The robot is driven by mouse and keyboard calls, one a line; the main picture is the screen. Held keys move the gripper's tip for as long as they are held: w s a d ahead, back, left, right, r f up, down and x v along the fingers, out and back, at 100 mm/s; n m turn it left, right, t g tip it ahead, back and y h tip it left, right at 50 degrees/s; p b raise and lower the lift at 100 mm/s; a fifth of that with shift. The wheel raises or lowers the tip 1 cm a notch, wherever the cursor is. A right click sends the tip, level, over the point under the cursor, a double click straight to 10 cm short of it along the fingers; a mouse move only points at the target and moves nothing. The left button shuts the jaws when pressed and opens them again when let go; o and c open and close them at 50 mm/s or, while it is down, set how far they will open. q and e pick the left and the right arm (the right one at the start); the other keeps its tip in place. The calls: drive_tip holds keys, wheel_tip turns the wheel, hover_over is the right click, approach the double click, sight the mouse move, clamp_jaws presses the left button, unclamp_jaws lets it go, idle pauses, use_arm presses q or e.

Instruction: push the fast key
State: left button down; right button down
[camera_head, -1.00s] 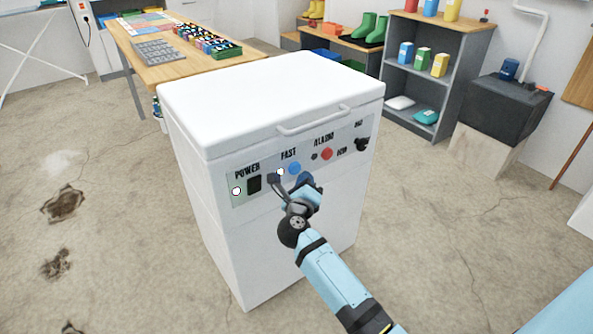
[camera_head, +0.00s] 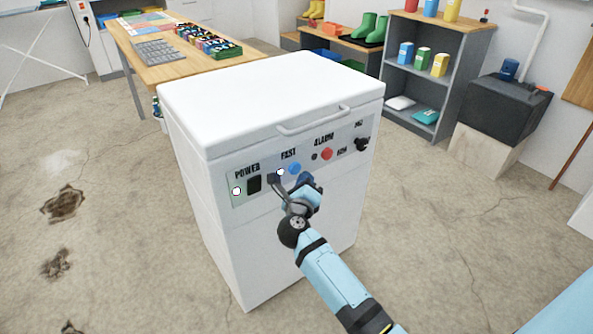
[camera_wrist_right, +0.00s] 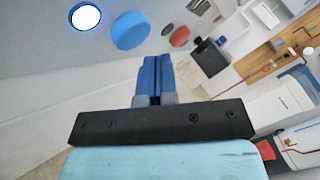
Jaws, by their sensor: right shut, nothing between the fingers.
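The fast key is a blue round button (camera_head: 295,168) under the FAST label on the front panel of the white chest freezer (camera_head: 270,95). A small lit white lamp (camera_head: 281,172) is just left of it. In the right wrist view the blue button (camera_wrist_right: 130,30) is at upper left, next to the glowing lamp (camera_wrist_right: 86,17). My right gripper (camera_head: 305,179) is shut and empty, close to the panel just below and right of the blue button. Its blue fingers (camera_wrist_right: 155,75) appear apart from the button in the wrist view. My left gripper is out of view.
The panel also has a power switch (camera_head: 254,184) with a white lamp (camera_head: 236,191), a red alarm button (camera_head: 327,154) and a black knob (camera_head: 362,144). A handle (camera_head: 314,122) juts out above. A wooden table (camera_head: 185,68) and grey shelf (camera_head: 441,90) stand behind.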

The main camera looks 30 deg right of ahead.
drive_tip(key=shift+w, duration=0.1)
idle(0.4)
drive_tip(key=shift+w, duration=0.35)
